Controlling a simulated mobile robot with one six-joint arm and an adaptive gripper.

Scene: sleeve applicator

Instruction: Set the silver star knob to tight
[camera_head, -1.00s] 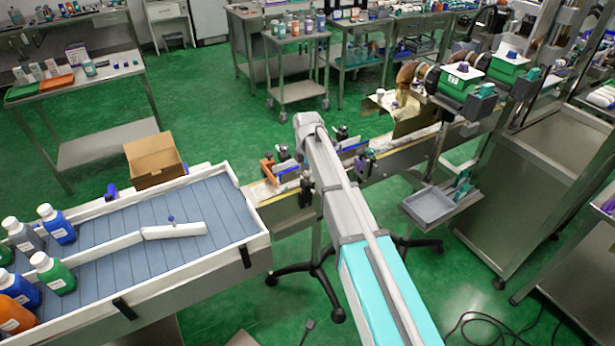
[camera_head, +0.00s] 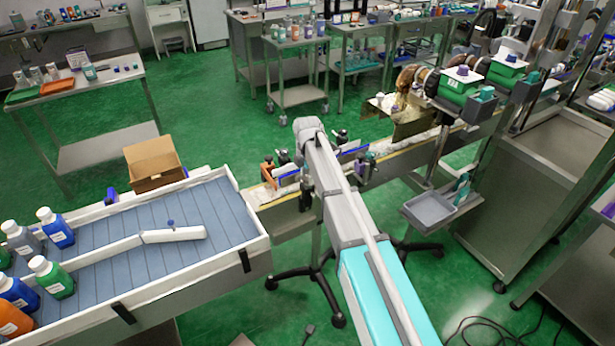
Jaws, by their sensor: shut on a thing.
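I cannot pick out the silver star knob; it is either hidden or too small to tell. Small dark knobs and clamps (camera_head: 283,157) sit along the guide rails of the narrow conveyor (camera_head: 405,160).
A wide grey infeed table (camera_head: 150,260) with coloured bottles (camera_head: 50,277) stands at left, a cardboard box (camera_head: 153,163) behind it. At right are green-bodied units (camera_head: 461,88), a small grey tray (camera_head: 430,208) and a steel cabinet (camera_head: 540,165). Cables (camera_head: 490,328) lie on the green floor.

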